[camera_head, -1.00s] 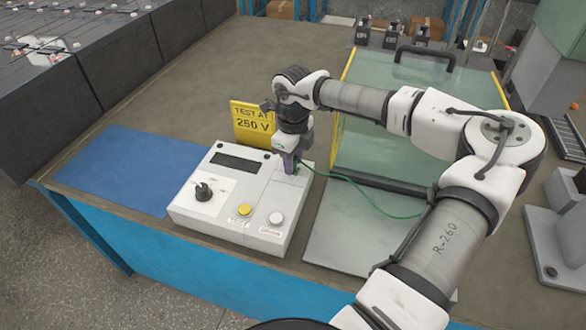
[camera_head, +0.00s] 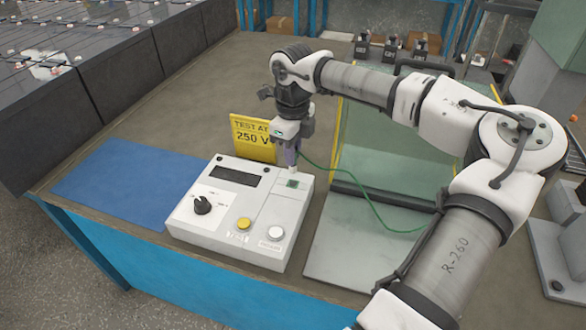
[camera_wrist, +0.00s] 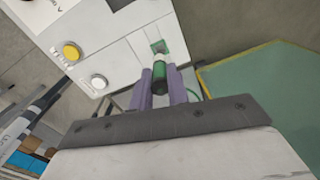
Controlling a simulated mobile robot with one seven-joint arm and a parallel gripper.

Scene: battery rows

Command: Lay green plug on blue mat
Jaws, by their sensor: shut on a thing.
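The green plug (camera_wrist: 160,77) is held between the purple fingers of my gripper (camera_wrist: 161,85) in the wrist view. In the head view my gripper (camera_head: 291,157) is just above the upper right of the white test box, apart from its green socket (camera_head: 292,184). The plug is mostly hidden by the fingers there. The socket (camera_wrist: 158,46) also shows in the wrist view, beyond the plug's tip. A green cable (camera_head: 365,200) runs from the plug to the right. The blue mat (camera_head: 120,180) lies bare and flat at the left of the bench.
The white test box (camera_head: 240,213) with a knob and two buttons stands between the mat and my gripper. A yellow "TEST AT 250 V" sign (camera_head: 254,138) stands behind it. The brown bench behind the mat is clear.

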